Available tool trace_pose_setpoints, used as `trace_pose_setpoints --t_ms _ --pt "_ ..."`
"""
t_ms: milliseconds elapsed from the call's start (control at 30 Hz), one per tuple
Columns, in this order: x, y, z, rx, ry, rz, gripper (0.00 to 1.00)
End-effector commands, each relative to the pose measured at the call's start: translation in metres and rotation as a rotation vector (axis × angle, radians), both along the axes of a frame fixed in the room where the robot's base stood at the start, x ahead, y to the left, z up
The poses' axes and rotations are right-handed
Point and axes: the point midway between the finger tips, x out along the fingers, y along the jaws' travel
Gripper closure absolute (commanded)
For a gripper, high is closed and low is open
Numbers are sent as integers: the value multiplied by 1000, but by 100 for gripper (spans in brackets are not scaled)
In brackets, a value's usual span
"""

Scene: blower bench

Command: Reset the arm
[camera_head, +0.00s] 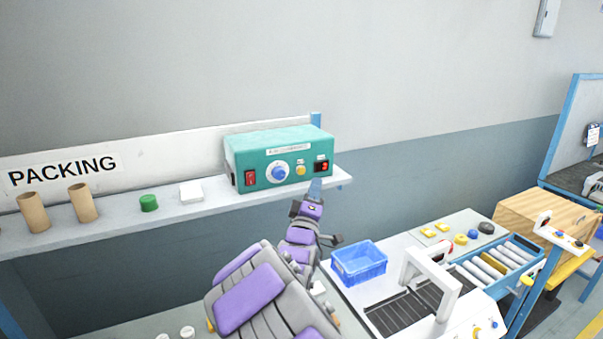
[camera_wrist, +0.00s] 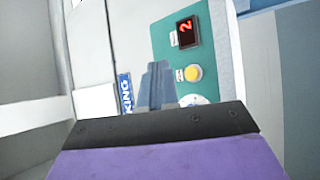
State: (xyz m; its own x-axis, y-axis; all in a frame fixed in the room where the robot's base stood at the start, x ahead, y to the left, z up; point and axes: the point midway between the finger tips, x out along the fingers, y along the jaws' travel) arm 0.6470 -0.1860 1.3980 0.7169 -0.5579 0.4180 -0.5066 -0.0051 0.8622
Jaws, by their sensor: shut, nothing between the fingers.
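My gripper (camera_head: 315,186) is at the end of my raised arm, in front of the shelf edge, just below the right part of the teal control box (camera_head: 243,150). Its fingers are together and empty; in the wrist view the gripper (camera_wrist: 155,70) points toward the box's panel (camera_wrist: 215,60). The panel has a red switch (camera_head: 250,178), a blue knob (camera_head: 279,173), a yellow button (camera_head: 300,170) and a lit red digit display (camera_head: 321,166). The display (camera_wrist: 186,31) seems to read 2 in the wrist view. I cannot tell whether the fingertips touch anything.
Below right are a blue bin (camera_head: 359,263), a white-arched conveyor machine (camera_head: 447,300) and a wooden box (camera_head: 545,220).

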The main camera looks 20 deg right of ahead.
Motion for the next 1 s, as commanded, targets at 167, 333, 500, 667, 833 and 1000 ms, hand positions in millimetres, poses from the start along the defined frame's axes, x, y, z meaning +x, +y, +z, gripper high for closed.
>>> trace_pose_setpoints --t_ms 167,333,500,667,833,1000 --pt "0 0 0 0 0 0 100" --pt "0 0 -1 7 2 3 100" --pt "0 2 -12 139 51 53 100" --pt "-9 15 -46 413 169 139 100" --pt "-33 45 -89 722 322 203 100" --pt "-81 84 -130 1011 491 214 100"
